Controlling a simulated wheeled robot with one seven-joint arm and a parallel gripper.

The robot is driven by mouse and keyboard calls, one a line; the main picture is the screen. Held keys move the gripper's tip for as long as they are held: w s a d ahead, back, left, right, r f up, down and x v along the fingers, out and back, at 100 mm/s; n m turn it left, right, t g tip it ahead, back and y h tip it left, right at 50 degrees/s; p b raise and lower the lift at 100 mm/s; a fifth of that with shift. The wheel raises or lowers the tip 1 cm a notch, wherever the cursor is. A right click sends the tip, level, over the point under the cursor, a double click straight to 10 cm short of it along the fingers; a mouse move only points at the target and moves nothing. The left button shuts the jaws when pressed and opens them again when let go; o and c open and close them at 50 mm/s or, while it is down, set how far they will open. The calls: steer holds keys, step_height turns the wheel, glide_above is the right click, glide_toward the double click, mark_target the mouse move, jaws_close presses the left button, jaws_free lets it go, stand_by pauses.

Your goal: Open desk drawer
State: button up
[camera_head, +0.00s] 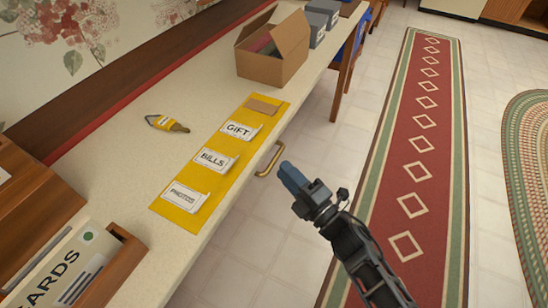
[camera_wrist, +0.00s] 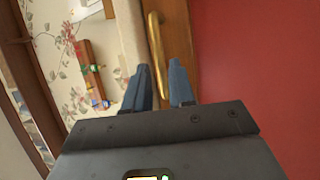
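The desk (camera_head: 112,165) has a pale speckled top, and a brass drawer handle (camera_head: 268,161) sticks out from its front edge. My gripper (camera_head: 287,176), with blue-grey fingers, is just right of the handle in the head view. In the wrist view the brass handle (camera_wrist: 155,50) stands out from a brown wooden drawer front (camera_wrist: 180,40). There my gripper (camera_wrist: 160,82) is open, its two fingers apart and pointing at the handle's near end. The drawer front is hidden below the desk top in the head view.
A yellow mat (camera_head: 180,217) with labelled cards, a yellow-handled brush (camera_head: 167,123), a cardboard box (camera_head: 272,50) and a wooden card box (camera_head: 121,258) are on the desk. A blue chair (camera_head: 350,53) stands beyond. The floor beside the red runner (camera_head: 425,110) is clear.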

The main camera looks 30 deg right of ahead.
mark_target(275, 159)
steer(key=shift+x, duration=2.55)
steer(key=shift+r, duration=0.1)
steer(key=shift+c, duration=0.5)
jaws_close()
